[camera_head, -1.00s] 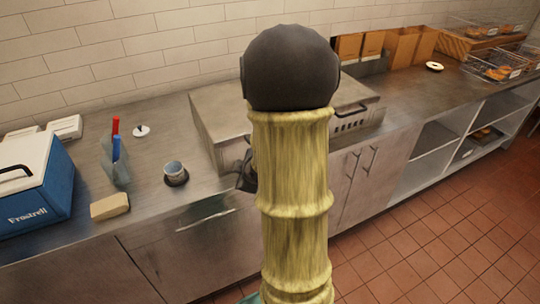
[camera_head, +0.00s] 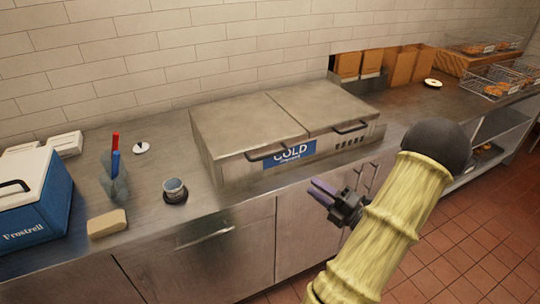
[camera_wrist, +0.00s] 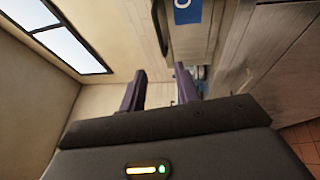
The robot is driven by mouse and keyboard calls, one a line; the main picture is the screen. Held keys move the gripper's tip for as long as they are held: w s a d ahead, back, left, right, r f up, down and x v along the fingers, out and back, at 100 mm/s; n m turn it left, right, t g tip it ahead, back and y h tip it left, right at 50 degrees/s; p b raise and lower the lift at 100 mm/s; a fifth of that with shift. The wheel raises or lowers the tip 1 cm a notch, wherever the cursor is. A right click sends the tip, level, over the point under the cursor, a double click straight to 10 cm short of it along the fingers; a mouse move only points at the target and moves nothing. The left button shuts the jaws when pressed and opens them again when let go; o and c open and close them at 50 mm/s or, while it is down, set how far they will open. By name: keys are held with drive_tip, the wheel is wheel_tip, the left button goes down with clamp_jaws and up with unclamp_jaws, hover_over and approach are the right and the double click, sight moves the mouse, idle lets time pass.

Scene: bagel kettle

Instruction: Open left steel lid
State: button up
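The left steel lid (camera_head: 240,125) lies shut on the steel cold unit on the counter. Its dark bar handle (camera_head: 267,154) is at the front edge, beside the blue COLD sign (camera_head: 290,153). My gripper (camera_head: 316,191) is in front of the unit, lower than the handle and to its right, touching nothing. Its purple fingers are apart and empty. In the wrist view, my gripper (camera_wrist: 161,90) shows the fingers spread. Beyond them are part of the blue sign (camera_wrist: 187,11) and a dark handle (camera_wrist: 159,25); I cannot tell which lid that handle belongs to.
The right steel lid (camera_head: 322,104) is also shut, with its own handle (camera_head: 350,128). A small cup (camera_head: 174,190), a sponge-like block (camera_head: 107,223) and a blue cooler (camera_head: 38,205) stand to the left. Cabinet doors (camera_head: 305,240) are below the counter.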

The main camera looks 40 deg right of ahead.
sight(270, 154)
drive_tip(key=p+x, duration=0.4)
drive_tip(key=x, duration=1.3)
drive_tip(key=shift+w, duration=0.25)
clamp_jaws()
